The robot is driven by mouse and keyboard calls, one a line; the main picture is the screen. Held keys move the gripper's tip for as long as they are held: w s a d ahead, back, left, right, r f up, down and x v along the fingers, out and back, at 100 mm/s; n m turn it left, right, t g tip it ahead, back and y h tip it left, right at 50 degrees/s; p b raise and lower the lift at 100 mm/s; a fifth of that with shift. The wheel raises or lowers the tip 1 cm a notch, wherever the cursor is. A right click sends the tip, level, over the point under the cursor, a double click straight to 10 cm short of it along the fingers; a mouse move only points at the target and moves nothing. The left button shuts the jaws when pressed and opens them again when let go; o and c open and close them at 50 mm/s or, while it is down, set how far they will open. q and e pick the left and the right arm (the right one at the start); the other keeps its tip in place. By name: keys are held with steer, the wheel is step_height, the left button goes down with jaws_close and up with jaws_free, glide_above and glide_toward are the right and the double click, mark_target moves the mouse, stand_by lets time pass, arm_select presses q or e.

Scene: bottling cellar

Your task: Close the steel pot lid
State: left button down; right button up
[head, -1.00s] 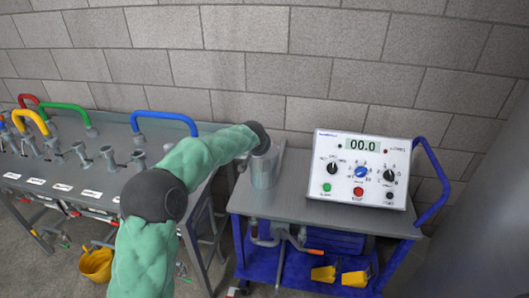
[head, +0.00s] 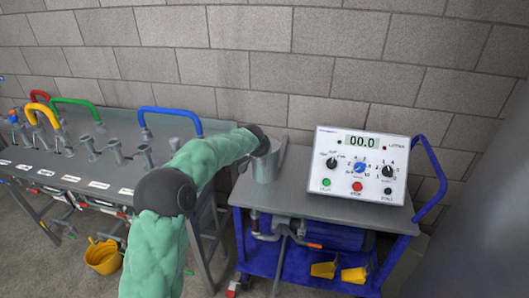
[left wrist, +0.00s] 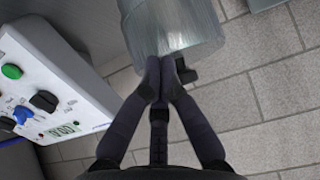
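The steel pot (head: 266,168) is a grey metal cylinder standing upright at the left end of the grey cart top. A thin grey upright piece (head: 283,151) shows at its right rim; I cannot tell whether it is the lid. My left gripper (head: 263,143) is at the pot's upper rim, partly hidden by its own wrist. In the left wrist view, the pot's wall (left wrist: 165,25) fills the top, and the left gripper's fingers (left wrist: 163,72) are together with their tips at the pot's edge. A small dark piece (left wrist: 187,73) sits beside them. My right gripper is out of view.
A control box (head: 358,166) with dials stands right of the pot on the cart (head: 310,207), which has a blue handle (head: 431,180). A steel bench (head: 110,170) with taps and coloured handles stands left. A block wall closes the back.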

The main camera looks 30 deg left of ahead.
arm_select(q)
steer(key=shift+s+d+f, duration=0.1)
steer(key=shift+s+f, duration=0.05)
steer(key=shift+f, duration=0.4)
steer(key=shift+s+d+f, duration=0.1)
steer(key=shift+s+f, duration=0.05)
steer(key=shift+f, duration=0.35)
step_height(320, 180, up, 5)
steer(key=p, duration=0.3)
steer(key=s+d+f, duration=0.2)
steer(key=s, duration=0.6)
steer(key=shift+s+d+f, duration=0.15)
steer(key=shift+s+d, duration=0.05)
steer(key=s+d+f+m+g+h, duration=0.1)
steer(key=s+d+f+g+h, duration=0.2)
steer(key=d+f, duration=0.75)
steer(key=s+d+f+m+g+h, duration=0.15)
steer(key=s+d+f, duration=0.5)
steer(key=f, duration=0.75)
steer(key=s+d+f+g, duration=0.1)
steer(key=s+d+f, duration=0.3)
steer(key=s, duration=0.3)
steer(key=s+d+f+n+g+h, duration=0.1)
steer(key=s+d+f, duration=0.4)
steer(key=s, duration=0.2)
steer(key=s+d+f+g+h, duration=0.1)
steer(key=s+d+f, duration=0.3)
steer(key=s, duration=0.3)
steer(key=shift+d+f, duration=0.15)
steer(key=shift+f, duration=0.1)
